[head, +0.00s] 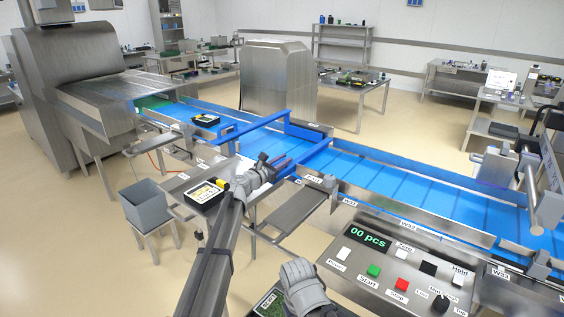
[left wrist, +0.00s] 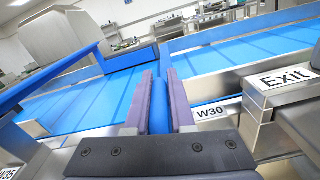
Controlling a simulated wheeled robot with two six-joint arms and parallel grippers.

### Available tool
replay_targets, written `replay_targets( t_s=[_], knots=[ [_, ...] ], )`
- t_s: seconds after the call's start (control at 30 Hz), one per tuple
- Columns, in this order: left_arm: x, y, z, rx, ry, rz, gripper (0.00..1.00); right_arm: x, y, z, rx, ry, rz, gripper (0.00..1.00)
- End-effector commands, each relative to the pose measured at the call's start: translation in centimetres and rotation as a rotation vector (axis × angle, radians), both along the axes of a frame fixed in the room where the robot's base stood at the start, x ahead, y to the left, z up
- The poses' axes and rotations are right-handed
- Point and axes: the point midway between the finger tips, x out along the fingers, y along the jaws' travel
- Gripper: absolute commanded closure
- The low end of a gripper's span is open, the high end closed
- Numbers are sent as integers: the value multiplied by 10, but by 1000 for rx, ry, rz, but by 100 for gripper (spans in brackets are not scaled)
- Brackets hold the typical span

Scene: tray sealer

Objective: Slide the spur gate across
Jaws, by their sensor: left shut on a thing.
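The spur gate shows as blue bars over the blue belt. One bar (head: 250,127) slants across the belt in the head view, and the same kind of bar (left wrist: 50,78) shows at the left in the left wrist view. A second blue bar (head: 318,153) reaches from the near rail over the belt. My left gripper (head: 284,166) is at the near end of this second bar. In the left wrist view my left gripper (left wrist: 160,100) has its purple-grey fingers shut on both sides of a blue bar (left wrist: 159,108).
The blue conveyor belt (head: 380,176) runs between steel rails. A control panel (head: 400,262) stands at the front right. A grey bin (head: 146,204) is at the left.

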Motion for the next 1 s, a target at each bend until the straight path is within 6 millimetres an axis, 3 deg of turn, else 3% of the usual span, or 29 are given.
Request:
replay_targets(
  t_s=[0.1,0.13,0.37,0.73,1.0],
  knots=[
    [5,0,1,-2,-1,3,100,0,0,1,0,0,0,50],
    [5,0,1,-2,-1,3,77,0,0,1,0,0,0,50],
    [4,0,1,-1,0,2,51,0,0,0,0,0,0,50],
    [-2,3,0,0,0,2,50,0,0,0,0,0,0,50],
    [-29,23,0,0,0,3,50,0,0,0,0,0,0,50]
  ],
)
